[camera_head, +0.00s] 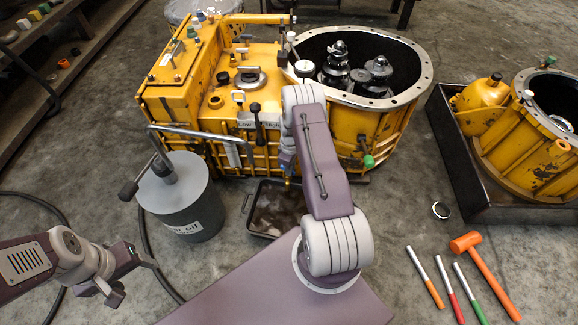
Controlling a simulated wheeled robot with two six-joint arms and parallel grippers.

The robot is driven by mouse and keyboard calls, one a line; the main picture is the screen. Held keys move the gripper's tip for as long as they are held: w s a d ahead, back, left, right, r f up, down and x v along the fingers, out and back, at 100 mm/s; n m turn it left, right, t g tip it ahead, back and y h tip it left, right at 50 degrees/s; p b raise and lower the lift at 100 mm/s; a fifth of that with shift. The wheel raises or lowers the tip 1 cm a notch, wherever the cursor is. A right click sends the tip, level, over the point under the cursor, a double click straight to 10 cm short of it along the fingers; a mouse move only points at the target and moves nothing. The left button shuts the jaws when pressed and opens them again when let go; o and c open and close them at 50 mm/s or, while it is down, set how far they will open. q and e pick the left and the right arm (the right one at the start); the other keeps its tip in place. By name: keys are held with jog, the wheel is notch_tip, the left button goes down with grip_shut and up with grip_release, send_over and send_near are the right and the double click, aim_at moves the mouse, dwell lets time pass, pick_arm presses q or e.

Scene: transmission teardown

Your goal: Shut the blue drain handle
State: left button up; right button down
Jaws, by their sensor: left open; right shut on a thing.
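The blue drain handle (287,161) shows as a small blue patch low on the front of the yellow transmission housing (352,122), above a black drain pan (251,231). My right arm reaches up in front of the housing and bends down there. My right gripper (287,150) is mostly hidden behind that arm. It is shut at the handle, and the handle's angle cannot be made out. My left gripper (131,279) is open and empty at the lower left, well apart from the housing.
A grey oil drum (187,211) with a pump and bent pipe stands left of the pan. A second yellow housing (527,150) sits in a dark tray (462,190) at right. An orange mallet (484,268) and several coloured sticks lie on the floor. Free floor lies around them.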

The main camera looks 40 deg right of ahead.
jog(key=n, duration=0.1)
jog(key=w+n, duration=0.1)
jog(key=n, duration=0.2)
jog(key=shift+w+a+r, duration=0.15)
jog(key=shift+w+r, duration=0.1)
jog(key=shift+w, duration=0.05)
jog(key=c, duration=1.1)
grip_release()
jog(key=shift+w+a+f, duration=0.1)
jog(key=shift+w+a, duration=0.05)
jog(key=o, duration=0.7)
jog(key=r+p, duration=0.6)
jog(key=r, duration=0.1)
jog(key=shift+d+r+p, duration=0.1)
jog(key=shift+d+p, duration=0.1)
jog(key=shift+p, duration=0.2)
jog(key=shift+s, duration=0.2)
